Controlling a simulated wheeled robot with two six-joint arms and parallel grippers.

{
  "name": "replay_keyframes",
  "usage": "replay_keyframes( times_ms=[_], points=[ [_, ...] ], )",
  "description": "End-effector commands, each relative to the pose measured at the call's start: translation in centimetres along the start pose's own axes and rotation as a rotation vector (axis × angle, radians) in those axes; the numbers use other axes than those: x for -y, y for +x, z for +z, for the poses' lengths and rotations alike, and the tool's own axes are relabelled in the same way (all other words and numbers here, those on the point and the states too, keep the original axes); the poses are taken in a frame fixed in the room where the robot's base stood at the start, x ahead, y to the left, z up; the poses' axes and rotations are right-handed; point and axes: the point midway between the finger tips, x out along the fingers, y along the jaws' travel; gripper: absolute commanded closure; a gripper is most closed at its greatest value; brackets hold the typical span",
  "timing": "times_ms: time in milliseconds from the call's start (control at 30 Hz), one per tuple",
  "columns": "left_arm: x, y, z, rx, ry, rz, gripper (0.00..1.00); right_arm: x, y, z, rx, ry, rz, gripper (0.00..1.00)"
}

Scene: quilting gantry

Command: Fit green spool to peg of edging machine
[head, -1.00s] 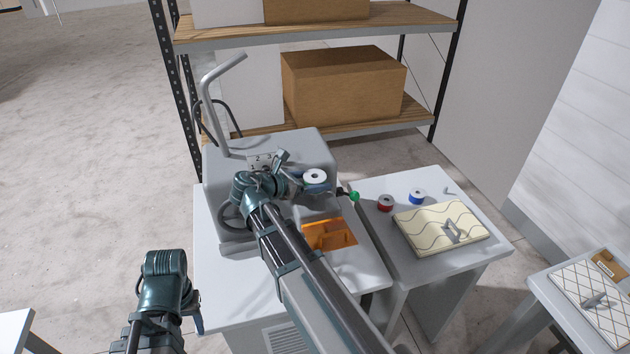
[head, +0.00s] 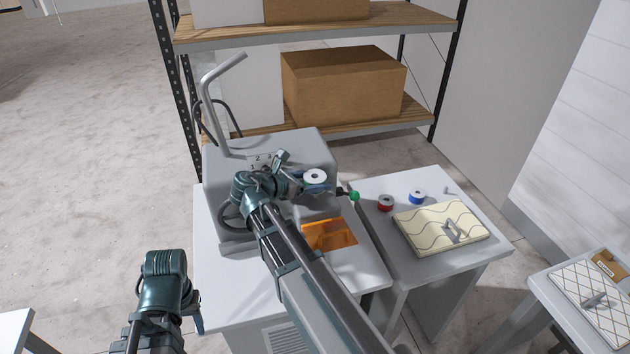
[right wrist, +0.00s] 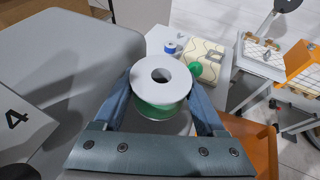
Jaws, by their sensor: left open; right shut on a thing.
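The green spool (right wrist: 160,88) has white flanges with a central hole and green thread. My right gripper (right wrist: 163,105) is shut on it, a finger on each side. In the head view the white top of the spool (head: 315,176) shows at the right side of the grey edging machine (head: 312,150), with my right gripper (head: 309,185) around it. I cannot make out the peg, and cannot tell whether the spool touches it. My left gripper (head: 198,316) is open at the lower left, away from the machine, mostly hidden by its own wrist.
A green ball (head: 354,196) sits right of the spool. The right table holds a red spool (head: 385,203), a blue spool (head: 417,196) and a quilted pad (head: 415,220). A shelf with boxes (head: 340,85) stands behind.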

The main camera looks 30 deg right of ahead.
Motion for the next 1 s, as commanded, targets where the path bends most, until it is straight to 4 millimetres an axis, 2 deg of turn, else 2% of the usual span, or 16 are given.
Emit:
replay_keyframes(
  times_ms=[1000],
  points=[
    [-0.2,2.5,-0.1,0.000,0.000,0.000,0.50,0.0,0.9,-2.3,0.000,0.000,0.000,0.91]
  ],
)
